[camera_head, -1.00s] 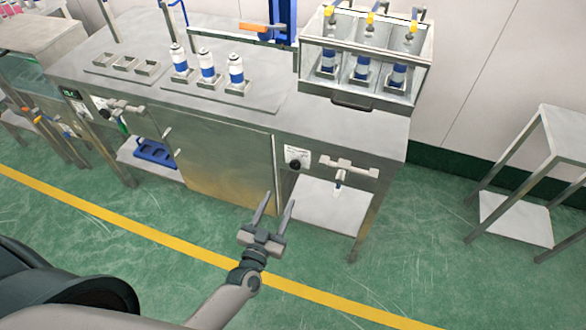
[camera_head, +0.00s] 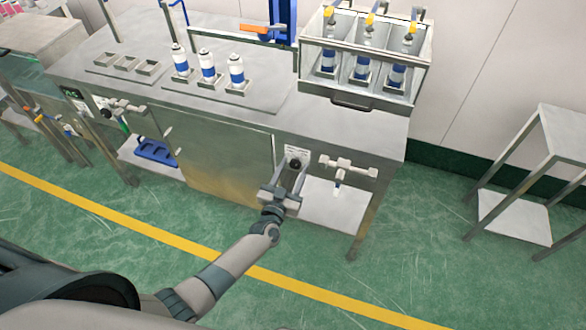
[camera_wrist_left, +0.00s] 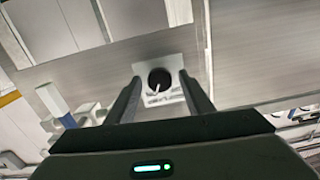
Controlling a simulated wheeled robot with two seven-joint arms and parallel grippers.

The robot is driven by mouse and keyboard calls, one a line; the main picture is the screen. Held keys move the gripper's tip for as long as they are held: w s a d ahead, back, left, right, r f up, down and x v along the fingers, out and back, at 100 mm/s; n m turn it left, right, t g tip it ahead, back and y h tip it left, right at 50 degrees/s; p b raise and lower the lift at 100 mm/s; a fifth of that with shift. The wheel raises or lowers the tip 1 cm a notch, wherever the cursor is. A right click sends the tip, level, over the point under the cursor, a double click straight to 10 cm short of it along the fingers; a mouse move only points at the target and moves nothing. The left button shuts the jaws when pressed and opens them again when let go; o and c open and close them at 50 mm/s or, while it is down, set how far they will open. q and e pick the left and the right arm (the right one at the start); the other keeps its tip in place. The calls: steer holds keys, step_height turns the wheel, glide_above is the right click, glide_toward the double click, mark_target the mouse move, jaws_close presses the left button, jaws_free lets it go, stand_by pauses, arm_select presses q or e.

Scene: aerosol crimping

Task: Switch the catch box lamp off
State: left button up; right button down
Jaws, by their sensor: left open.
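A round black knob (camera_head: 296,162) sits on a white label plate on the front panel of the steel bench (camera_head: 222,165). The label text is too small to read. In the left wrist view the knob (camera_wrist_left: 160,78) shows a white pointer mark. My left gripper (camera_head: 294,168) is open in front of the plate. In the left wrist view its fingers (camera_wrist_left: 160,86) appear on either side of the knob, with nothing held; I cannot tell whether they touch it. A clear-fronted box (camera_head: 352,102) with three bottles stands at the right of the bench top. I cannot make out a lamp's state.
A bracket with a white-tipped nozzle (camera_head: 348,167) sticks out of the panel just right of the knob. White and blue cans (camera_head: 208,66) stand on the bench top. A steel stand (camera_head: 550,140) is at the right. The green floor before the bench is clear.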

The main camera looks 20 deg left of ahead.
arm_select(q)
steer(key=c, duration=1.1)
steer(key=shift+o, duration=0.2)
arm_select(e)
steer(key=shift+f, duration=0.1)
arm_select(q)
steer(key=n+b, duration=0.1)
steer(key=n, duration=0.3)
steer(key=shift+f+b, duration=0.15)
steer(key=shift+b, duration=0.25)
steer(key=shift+n, duration=0.7)
steer(key=n+b, duration=0.2)
steer(key=n, duration=0.3)
steer(key=shift+n+b, duration=0.45)
steer(key=shift+n, duration=0.35)
arm_select(e)
steer(key=w+a+t+y, duration=0.1)
steer(key=w+a+t, duration=0.2)
steer(key=w, duration=0.7)
steer(key=shift+w+a+f, duration=0.25)
steer(key=shift+a+f, duration=0.15)
steer(key=shift+a, duration=0.3)
steer(key=shift+w, duration=0.15)
